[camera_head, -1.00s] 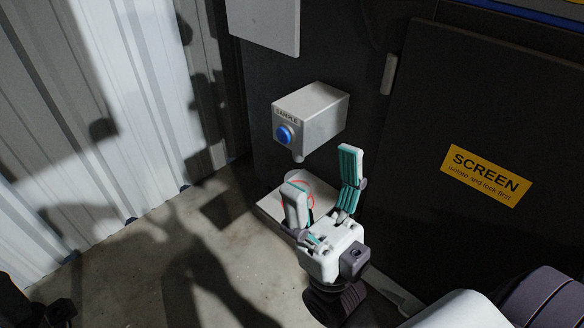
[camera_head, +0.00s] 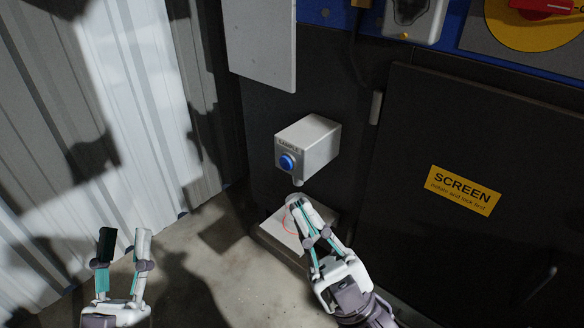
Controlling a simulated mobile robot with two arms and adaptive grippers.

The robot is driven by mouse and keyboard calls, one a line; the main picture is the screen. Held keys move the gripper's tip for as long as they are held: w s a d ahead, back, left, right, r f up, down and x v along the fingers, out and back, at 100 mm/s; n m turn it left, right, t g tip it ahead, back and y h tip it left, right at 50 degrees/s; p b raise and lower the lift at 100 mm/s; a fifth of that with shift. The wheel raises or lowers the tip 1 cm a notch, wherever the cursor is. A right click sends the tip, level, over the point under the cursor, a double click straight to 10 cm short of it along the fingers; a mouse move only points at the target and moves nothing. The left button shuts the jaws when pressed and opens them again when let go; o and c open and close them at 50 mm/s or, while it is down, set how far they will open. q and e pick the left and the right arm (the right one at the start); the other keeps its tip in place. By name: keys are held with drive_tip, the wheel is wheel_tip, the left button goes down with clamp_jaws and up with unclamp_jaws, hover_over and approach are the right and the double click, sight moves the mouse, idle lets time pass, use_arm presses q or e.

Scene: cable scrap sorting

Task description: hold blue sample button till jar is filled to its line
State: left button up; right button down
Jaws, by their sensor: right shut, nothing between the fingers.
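The blue sample button (camera_head: 287,162) is on the front of a pale box (camera_head: 318,143) labelled SAMPLE, fixed to the dark machine. A short spout (camera_head: 298,183) shows under the box. Below is a pale ledge (camera_head: 270,228) with a red curved line on it. I cannot make out a jar or its fill line clearly; my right gripper covers part of the ledge. My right gripper (camera_head: 294,203) is shut and empty, its tips just below the spout and apart from the button. My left gripper (camera_head: 124,240) is open and empty at the lower left, far from the button.
A dark door with a yellow SCREEN sign (camera_head: 463,190) is on the right. A grey panel (camera_head: 259,45) juts out above the box. A red handle on a yellow disc (camera_head: 515,25) is at top right. Corrugated wall (camera_head: 140,100) stands at left; the floor (camera_head: 215,270) between is clear.

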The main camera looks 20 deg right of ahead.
sight(286, 163)
use_arm(q)
wheel_tip(286, 163, down, 15)
drive_tip(key=a+g+y+p, duration=0.2)
drive_tip(key=g+y+p, duration=0.25)
drive_tip(key=g, duration=0.65)
drive_tip(key=s+a+f+g+y+p, duration=0.1)
drive_tip(key=s+a+f+g+p, duration=0.1)
drive_tip(key=s+f+g, duration=0.2)
drive_tip(key=s+a+f+n+g+p, duration=0.1)
drive_tip(key=s+a+f+g+p, duration=0.2)
drive_tip(key=s, duration=0.6)
drive_tip(key=f+g, duration=0.1)
drive_tip(key=g, duration=0.1)
drive_tip(key=shift+g+y, duration=0.3)
drive_tip(key=shift+y, duration=0.05)
use_arm(e)
drive_tip(key=w+d+f+n+g+h, duration=0.3)
drive_tip(key=w+f+n+g+h, duration=0.4)
drive_tip(key=w+f, duration=0.4)
drive_tip(key=n+h, duration=0.1)
drive_tip(key=h, duration=0.1)
drive_tip(key=shift+d+f+n+h, duration=0.4)
use_arm(q)
drive_tip(key=shift+a, duration=0.1)
use_arm(e)
drive_tip(key=shift+w, duration=0.15)
